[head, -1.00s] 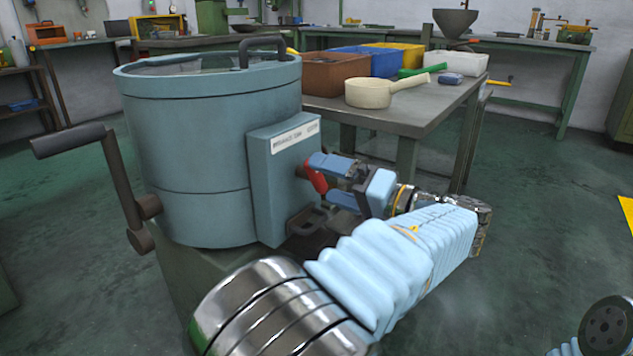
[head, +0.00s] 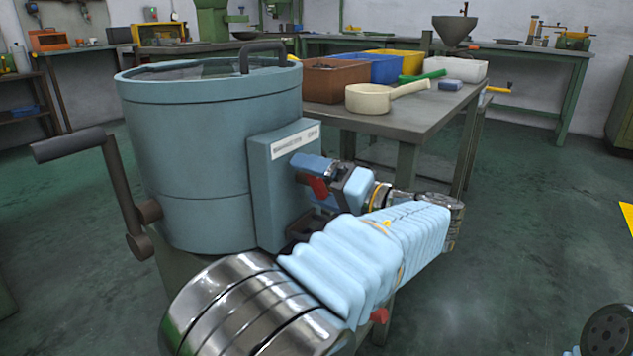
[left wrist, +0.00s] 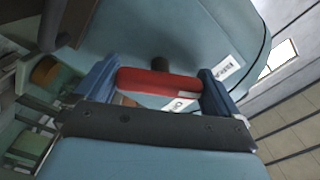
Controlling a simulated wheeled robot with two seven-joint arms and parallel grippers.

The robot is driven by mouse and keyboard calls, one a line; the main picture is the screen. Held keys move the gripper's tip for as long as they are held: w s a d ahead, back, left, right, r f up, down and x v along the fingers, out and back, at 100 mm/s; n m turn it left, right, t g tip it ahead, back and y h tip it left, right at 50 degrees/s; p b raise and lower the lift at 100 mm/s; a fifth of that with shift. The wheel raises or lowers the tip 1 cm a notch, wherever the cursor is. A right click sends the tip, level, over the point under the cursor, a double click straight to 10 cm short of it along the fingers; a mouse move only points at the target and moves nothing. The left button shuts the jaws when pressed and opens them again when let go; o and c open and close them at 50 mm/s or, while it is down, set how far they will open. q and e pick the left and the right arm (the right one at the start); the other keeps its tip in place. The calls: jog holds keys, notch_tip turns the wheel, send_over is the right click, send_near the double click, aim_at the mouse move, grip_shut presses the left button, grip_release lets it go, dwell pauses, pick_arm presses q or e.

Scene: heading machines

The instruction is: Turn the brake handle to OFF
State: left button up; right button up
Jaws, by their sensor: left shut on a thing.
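The brake handle (head: 317,187) is a short red bar on the front of a blue-grey box (head: 285,170) on the side of a round drum machine (head: 195,150). My left gripper (head: 318,180) is at this box, its blue fingers shut on the red handle. In the left wrist view the handle (left wrist: 158,82) lies nearly level across the picture between the two fingers, with its dark pivot behind it. Two white labels, one by the handle (left wrist: 180,104) and one further right (left wrist: 222,68), are too blurred to read surely. My right gripper is out of view.
A dark crank handle (head: 100,160) sticks out at the drum's left. A red part (head: 379,316) shows below my left arm.

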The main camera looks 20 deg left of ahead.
pick_arm(q)
jog(key=m+p, duration=0.2)
jog(key=p, duration=0.2)
jog(key=m+p, duration=0.3)
jog(key=p, duration=0.1)
jog(key=m+p, duration=0.3)
jog(key=p, duration=0.1)
jog(key=shift+r, duration=0.4)
jog(key=m+p, duration=0.3)
jog(key=p, duration=0.1)
jog(key=shift+f+p, duration=0.15)
jog(key=shift+p, duration=0.15)
jog(key=shift+f+m+p, duration=0.15)
jog(key=shift+m+p, duration=0.65)
jog(key=shift+p, duration=0.1)
jog(key=shift+f+m+p, duration=0.15)
jog(key=shift+m+p, duration=0.15)
jog(key=o, duration=0.6)
jog(key=shift+o, duration=0.2)
jog(key=b+v, duration=0.1)
jog(key=v, duration=1.3)
